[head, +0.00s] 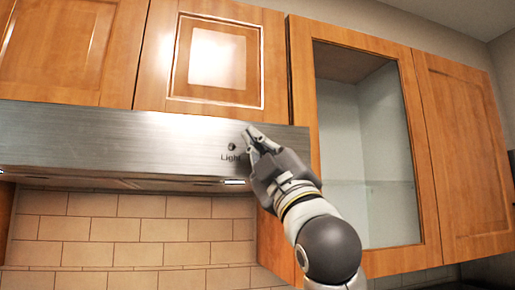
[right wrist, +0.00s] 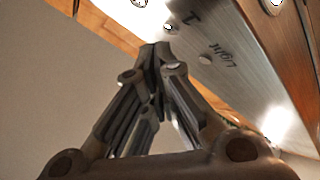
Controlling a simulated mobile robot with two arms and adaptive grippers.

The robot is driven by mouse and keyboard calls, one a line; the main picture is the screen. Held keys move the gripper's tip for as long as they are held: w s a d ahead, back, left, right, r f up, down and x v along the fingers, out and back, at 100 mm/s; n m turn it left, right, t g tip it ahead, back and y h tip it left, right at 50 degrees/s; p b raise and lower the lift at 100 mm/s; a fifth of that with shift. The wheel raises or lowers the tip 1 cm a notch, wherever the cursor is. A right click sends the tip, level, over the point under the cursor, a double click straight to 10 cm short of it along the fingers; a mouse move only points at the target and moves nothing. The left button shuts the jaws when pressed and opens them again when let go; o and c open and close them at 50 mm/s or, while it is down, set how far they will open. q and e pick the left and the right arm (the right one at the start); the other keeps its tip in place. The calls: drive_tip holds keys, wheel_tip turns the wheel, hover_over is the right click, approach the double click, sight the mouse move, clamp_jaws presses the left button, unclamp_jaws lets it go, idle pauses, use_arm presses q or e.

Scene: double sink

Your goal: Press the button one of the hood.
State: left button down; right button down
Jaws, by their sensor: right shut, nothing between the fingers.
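The steel range hood (head: 90,135) runs across the left half of the head view, below the wooden cabinets. A small dark button (head: 232,147) marked "Light" is near its right end. My right gripper (head: 250,135) is shut and empty, its tips in front of the hood just right of that button. In the right wrist view, a "1" label (right wrist: 188,18) shows on the hood face, with a small round button (right wrist: 168,28) beside it, just beyond the fingertips. Whether the tips touch the hood I cannot tell. The gripper hides this button in the head view. My left gripper is out of view.
A glass-fronted cabinet (head: 425,170) stands right of the hood, behind my right arm. Closed wooden cabinets (head: 215,60) are above the hood. A tiled wall (head: 130,230) lies below it. The space in front of the hood's left part is clear.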

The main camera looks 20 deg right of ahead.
drive_tip(key=shift+w, duration=0.15)
drive_tip(key=shift+w, duration=0.3)
drive_tip(key=shift+w, duration=0.15)
idle(0.3)
drive_tip(key=shift+s, duration=0.65)
drive_tip(key=s+b, duration=0.1)
drive_tip(key=s, duration=0.5)
idle(0.4)
